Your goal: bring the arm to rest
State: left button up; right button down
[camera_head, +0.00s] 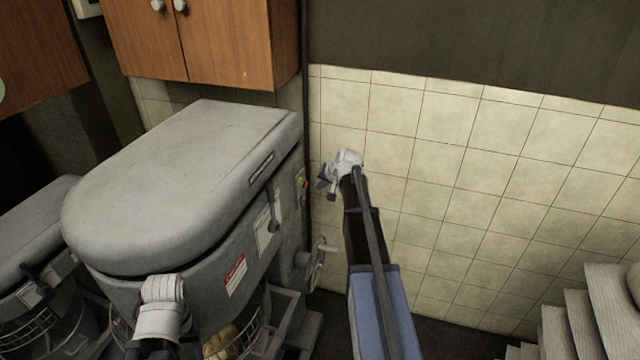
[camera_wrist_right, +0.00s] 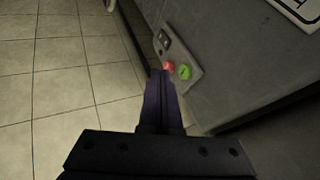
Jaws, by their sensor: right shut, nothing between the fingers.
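My right arm (camera_head: 370,240) reaches up and away from the bottom of the head view. Its gripper (camera_head: 323,182) is just right of the big grey machine's control panel (camera_head: 301,188), in front of the tiled wall. In the right wrist view the gripper (camera_wrist_right: 160,76) is shut and empty. Its fingertips appear close to the red button (camera_wrist_right: 168,67), with the green button (camera_wrist_right: 185,72) just to the right. I cannot tell whether they touch the panel.
The grey machine (camera_head: 190,180) has a rounded lid and a handwheel (camera_head: 318,264) low on its right side. Wooden cabinets (camera_head: 215,40) hang above it. A second machine (camera_head: 35,230) stands at left. Stacked pale objects (camera_head: 605,310) are at lower right. Open space lies right of my arm.

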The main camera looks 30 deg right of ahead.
dwell(0.4)
jog(key=s+a+f+n+g+y, duration=0.1)
jog(key=s+a+f+n+g, duration=0.1)
jog(key=s+a, duration=0.5)
jog(key=s+a+f+n+g, duration=0.1)
jog(key=s+a+n, duration=0.15)
jog(key=a, duration=0.85)
jog(key=s+a+f+n+g+h, duration=0.1)
jog(key=s+a+n+g, duration=0.1)
jog(key=s+a, duration=0.5)
jog(key=s+a+f+n+g, duration=0.1)
jog(key=s+a+n+g, duration=0.1)
jog(key=s+a, duration=0.5)
jog(key=s+a+f+n+g+h+b, duration=0.1)
jog(key=s+a+f+n+b, duration=0.2)
jog(key=s+a+f+b, duration=0.5)
notch_tip(320, 180, down, 4)
jog(key=a+b, duration=0.1)
jog(key=b, duration=0.3)
jog(key=shift+s+n, duration=0.25)
jog(key=shift+n, duration=0.1)
